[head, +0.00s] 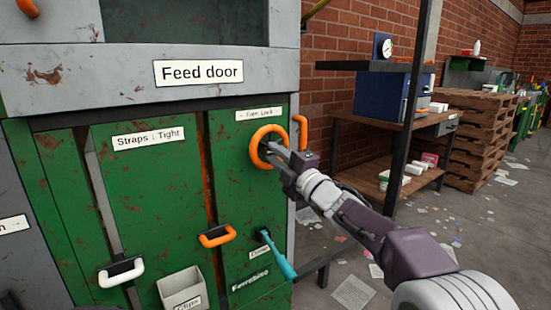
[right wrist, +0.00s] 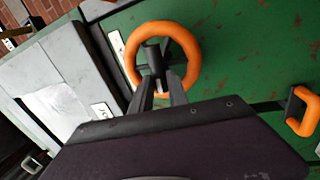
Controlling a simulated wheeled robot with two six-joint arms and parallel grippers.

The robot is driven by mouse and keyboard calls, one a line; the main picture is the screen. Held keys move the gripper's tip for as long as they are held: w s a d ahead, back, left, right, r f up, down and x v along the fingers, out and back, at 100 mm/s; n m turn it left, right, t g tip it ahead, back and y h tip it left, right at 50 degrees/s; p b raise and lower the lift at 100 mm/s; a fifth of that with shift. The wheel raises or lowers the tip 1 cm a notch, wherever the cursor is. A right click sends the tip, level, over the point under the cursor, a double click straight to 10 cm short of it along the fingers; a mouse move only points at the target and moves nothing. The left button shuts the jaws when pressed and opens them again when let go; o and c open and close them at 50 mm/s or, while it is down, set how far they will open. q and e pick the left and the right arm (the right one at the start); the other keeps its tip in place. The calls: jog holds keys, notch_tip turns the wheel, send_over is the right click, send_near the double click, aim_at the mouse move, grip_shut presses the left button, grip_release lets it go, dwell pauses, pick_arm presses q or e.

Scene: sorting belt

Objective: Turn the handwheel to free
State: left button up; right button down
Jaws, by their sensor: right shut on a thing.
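The orange handwheel (head: 254,150) is on the upper right of the green feed door panel, just below a small white label (head: 259,114) that seems to read "Free Lock". My right gripper (head: 281,160) reaches it from the lower right and is shut on it. The fingers hide part of the rim, so the exact contact is hard to see. My left gripper is not in view.
An orange hook-shaped handle (head: 302,131) is just right of the handwheel. Below are an orange handle (head: 216,236), a teal lever (head: 279,256), a white handle (head: 121,272) and a grey bin (head: 183,284). A shelf bench (head: 392,125) and stacked pallets (head: 480,130) stand at right.

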jog(key=shift+f+n, duration=0.15)
jog(key=shift+n, duration=0.55)
jog(key=c, duration=1.3)
grip_release()
jog(key=p+v, duration=0.1)
jog(key=v, duration=0.8)
jog(key=shift+d, duration=0.1)
